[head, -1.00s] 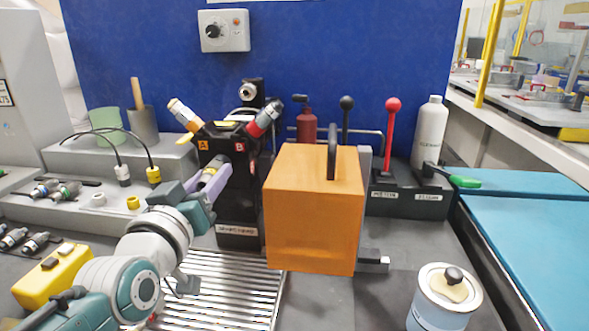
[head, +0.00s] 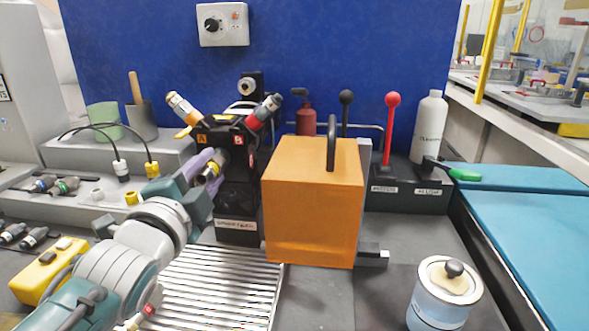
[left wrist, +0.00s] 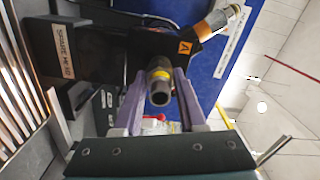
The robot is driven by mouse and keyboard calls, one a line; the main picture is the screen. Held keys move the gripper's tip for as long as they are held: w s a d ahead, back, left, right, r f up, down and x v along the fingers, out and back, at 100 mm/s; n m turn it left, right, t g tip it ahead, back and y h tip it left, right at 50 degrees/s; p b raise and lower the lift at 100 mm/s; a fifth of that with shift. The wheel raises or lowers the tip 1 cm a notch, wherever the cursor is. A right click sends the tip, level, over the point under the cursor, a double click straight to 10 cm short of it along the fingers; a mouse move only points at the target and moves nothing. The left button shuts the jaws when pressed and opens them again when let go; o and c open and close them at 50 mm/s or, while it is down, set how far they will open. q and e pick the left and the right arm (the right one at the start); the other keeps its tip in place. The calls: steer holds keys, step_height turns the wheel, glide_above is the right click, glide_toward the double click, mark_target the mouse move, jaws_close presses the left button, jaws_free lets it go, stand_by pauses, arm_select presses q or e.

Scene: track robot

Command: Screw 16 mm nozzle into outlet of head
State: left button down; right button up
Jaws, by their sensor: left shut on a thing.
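The black head (head: 238,190) stands upright behind the ribbed drain, with fittings marked A and B angled up from its top. It also shows in the left wrist view (left wrist: 105,45). My left gripper (head: 212,168) is at the head's front, its purple fingers shut on the nozzle (head: 209,175). In the left wrist view the nozzle (left wrist: 160,86) is a grey-metal tube with a yellow band and a dark open end, lying between both fingers. Its far end points at the head's front; whether it is threaded into the outlet is hidden. My right gripper is not in view.
An orange box (head: 312,205) with a black handle stands close to the head's right. A grey stepped rack (head: 60,150) with cables and small caps is at left. A yellow case (head: 45,270) and a lidded jar (head: 445,295) stand in front.

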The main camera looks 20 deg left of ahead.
arm_select(q)
steer(key=m, duration=0.3)
steer(key=shift+f+m+b, duration=0.15)
steer(key=shift+m+b, duration=0.5)
steer(key=shift+m, duration=0.35)
steer(key=m+b, duration=0.1)
steer(key=m, duration=0.4)
steer(key=shift+b, duration=0.3)
steer(key=m, duration=0.3)
steer(key=shift+m+b, duration=0.3)
steer(key=shift+m, duration=0.9)
